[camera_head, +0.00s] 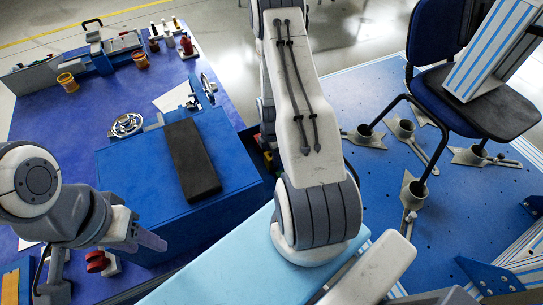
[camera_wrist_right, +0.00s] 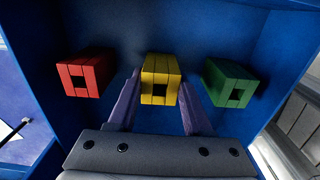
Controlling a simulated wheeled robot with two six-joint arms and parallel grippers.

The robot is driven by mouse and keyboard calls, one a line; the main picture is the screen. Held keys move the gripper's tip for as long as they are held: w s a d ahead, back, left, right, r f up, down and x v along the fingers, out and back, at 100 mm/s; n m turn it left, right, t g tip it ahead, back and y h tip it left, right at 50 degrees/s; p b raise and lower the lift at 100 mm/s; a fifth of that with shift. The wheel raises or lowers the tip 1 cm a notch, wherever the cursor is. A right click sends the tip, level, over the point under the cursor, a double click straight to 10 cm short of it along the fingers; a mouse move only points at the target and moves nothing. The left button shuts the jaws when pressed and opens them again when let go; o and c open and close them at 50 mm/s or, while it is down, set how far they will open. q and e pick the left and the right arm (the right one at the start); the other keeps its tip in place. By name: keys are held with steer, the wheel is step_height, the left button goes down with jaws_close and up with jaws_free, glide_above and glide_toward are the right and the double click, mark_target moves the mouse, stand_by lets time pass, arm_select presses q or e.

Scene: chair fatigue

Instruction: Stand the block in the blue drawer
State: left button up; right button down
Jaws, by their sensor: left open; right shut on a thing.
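In the right wrist view, my right gripper (camera_wrist_right: 160,84) is shut on a yellow block (camera_wrist_right: 161,66), with one purple finger on each side of it. The yellow block has a dark square hole in the end facing the camera. A red block (camera_wrist_right: 85,74) is to its left and a green block (camera_wrist_right: 230,82) to its right, both apart from the fingers. Blue drawer walls (camera_wrist_right: 272,50) surround the blocks. Whether the yellow block touches the floor I cannot tell. In the head view, my left gripper (camera_head: 150,241) is open and empty; my right gripper is hidden.
In the head view, a blue cabinet (camera_head: 125,190) with a black pad (camera_head: 190,160) on top stands near my left gripper. A blue table (camera_head: 50,150) holds a vise, cups and a handwheel. A chair (camera_head: 470,100) stands on a blue test platform (camera_head: 370,180) at right.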

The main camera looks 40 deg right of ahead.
steer(key=shift+f, duration=0.15)
steer(key=shift+c, duration=1.6)
jaws_free()
steer(key=shift+r, duration=0.35)
step_height(320, 180, up, 12)
steer(key=p, duration=0.2)
steer(key=shift+f, duration=0.15)
